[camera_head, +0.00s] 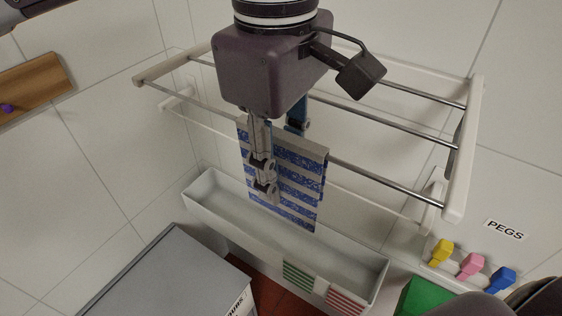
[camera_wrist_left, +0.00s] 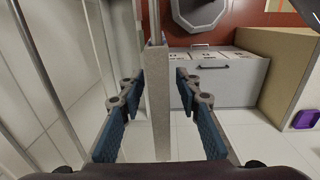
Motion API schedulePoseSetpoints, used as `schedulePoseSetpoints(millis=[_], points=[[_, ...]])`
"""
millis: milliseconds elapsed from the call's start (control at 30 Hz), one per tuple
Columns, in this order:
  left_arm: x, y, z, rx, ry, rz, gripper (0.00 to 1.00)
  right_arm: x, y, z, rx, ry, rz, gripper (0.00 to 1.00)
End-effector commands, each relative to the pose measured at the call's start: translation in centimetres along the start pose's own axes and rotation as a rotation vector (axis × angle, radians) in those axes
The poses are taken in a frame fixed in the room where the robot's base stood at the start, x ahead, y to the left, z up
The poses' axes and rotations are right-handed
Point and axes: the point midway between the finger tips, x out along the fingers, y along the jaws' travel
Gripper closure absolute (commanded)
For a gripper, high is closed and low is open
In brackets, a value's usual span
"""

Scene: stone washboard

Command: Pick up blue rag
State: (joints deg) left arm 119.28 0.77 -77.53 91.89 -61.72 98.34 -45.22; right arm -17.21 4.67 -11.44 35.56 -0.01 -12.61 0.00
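The blue rag (camera_head: 305,190), with blue and beige stripes, hangs over the front rail of a wall drying rack (camera_head: 462,165). My left gripper (camera_head: 279,150) points down at it from above, one finger in front and the other behind, partly hidden by the cloth. In the left wrist view, the pale folded edge of the rag (camera_wrist_left: 158,100) stands between the two blue-padded fingers of the gripper (camera_wrist_left: 157,88). Gaps show on both sides, so the gripper is open around the rag. My right gripper does not show.
A long pale trough (camera_head: 215,205) lies below the rack. A green-striped cloth (camera_head: 300,278) and a red-striped cloth (camera_head: 345,300) hang on its front. Yellow (camera_head: 441,251), pink (camera_head: 470,265) and blue (camera_head: 501,279) pegs sit at the right. A grey cabinet (camera_head: 160,275) stands at lower left.

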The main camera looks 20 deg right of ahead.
Motion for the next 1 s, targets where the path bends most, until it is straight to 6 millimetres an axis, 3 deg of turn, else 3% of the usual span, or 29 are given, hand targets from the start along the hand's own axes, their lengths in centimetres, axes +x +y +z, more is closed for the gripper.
schedulePoseSetpoints(millis=[167, 433, 833, 1000], points=[[0.0, 0.0, 0.0, -0.001, 0.0, 0.0, 0.71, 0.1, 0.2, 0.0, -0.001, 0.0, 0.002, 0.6], [0.0, 0.0, 0.0, -0.001, 0.0, 0.0, 1.0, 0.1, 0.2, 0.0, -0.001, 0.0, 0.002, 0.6], [-0.2, 0.0, 0.0, -0.001, 0.0, 0.001, 1.0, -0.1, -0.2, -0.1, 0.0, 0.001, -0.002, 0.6], [-1.4, -0.2, 0.2, -0.001, 0.0, 0.002, 1.0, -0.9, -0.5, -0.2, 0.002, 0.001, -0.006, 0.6]])
